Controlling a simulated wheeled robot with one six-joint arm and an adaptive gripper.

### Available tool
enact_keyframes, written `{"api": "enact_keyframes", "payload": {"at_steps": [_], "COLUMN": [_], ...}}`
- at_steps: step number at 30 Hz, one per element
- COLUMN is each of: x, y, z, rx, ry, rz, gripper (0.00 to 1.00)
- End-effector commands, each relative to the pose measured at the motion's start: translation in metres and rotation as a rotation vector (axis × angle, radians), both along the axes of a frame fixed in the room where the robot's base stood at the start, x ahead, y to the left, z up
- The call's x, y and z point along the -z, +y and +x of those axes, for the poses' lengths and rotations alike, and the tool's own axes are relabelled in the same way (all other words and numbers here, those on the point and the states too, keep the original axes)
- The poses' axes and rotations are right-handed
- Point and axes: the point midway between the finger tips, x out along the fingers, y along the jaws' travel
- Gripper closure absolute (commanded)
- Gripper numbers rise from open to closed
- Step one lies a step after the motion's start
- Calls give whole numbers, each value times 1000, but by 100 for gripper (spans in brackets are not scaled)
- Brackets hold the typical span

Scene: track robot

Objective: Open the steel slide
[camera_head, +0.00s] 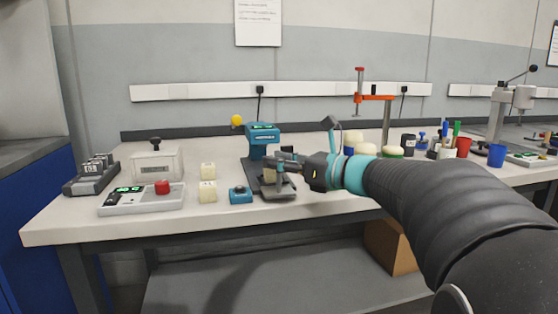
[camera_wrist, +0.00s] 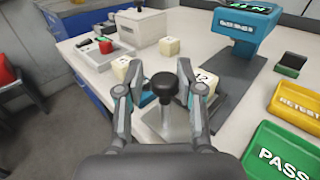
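A black round knob (camera_wrist: 165,86) on a stem stands on a grey metal plate (camera_wrist: 176,126), which I take to be the steel slide. In the head view the metal piece (camera_head: 278,192) sits near the table's front edge, under my gripper (camera_head: 287,166). In the wrist view my gripper (camera_wrist: 160,76) is open, with one finger on each side of the knob. Small gaps show beside the knob, and I see no clear contact. A cream block marked A2 (camera_wrist: 208,78) shows just behind the right finger. My fingers and wrist hide part of the plate.
A teal device (camera_head: 262,135) with a dark base stands behind the gripper. A small blue box (camera_head: 240,195), cream blocks (camera_head: 208,190) and a control box (camera_head: 140,201) with a red button lie left. Yellow RETEST (camera_wrist: 296,103) and green PASS (camera_wrist: 275,155) trays are right.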

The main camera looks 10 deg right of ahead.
Motion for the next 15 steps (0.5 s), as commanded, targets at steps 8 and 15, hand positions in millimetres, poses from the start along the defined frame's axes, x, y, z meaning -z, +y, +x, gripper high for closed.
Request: {"api": "enact_keyframes", "payload": {"at_steps": [8,15], "x": [-1,-1], "y": [-3,-25], "z": [-1,-23], "rx": [3,7], "ry": [-1,-2], "rz": [1,-1], "gripper": [63,63]}}
